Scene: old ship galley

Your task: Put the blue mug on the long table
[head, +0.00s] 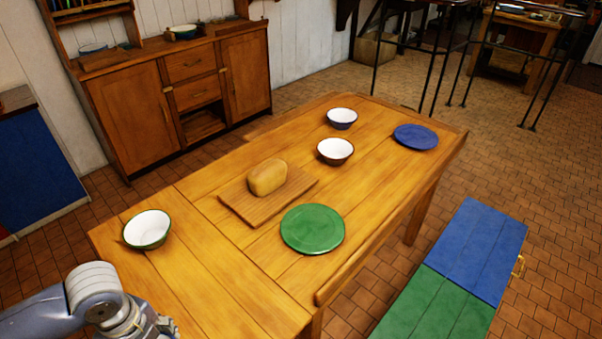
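The long table (215,275) is a wooden plank table with a raised edge, running from the lower left to the upper right in the head view. I see no blue mug in this view. My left arm comes in at the bottom left, beside the near end of the table. Only the wrist end of my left gripper (150,325) shows; its fingers are cut off by the lower edge, so I cannot see whether it holds anything. My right gripper is not in view.
On the table are a green-rimmed bowl (147,230), a loaf (267,177) on a board (235,205), a green plate (312,229), two white-lined bowls (335,151) (341,118) and a blue plate (415,137). A blue-and-green bench (470,250) stands at right.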

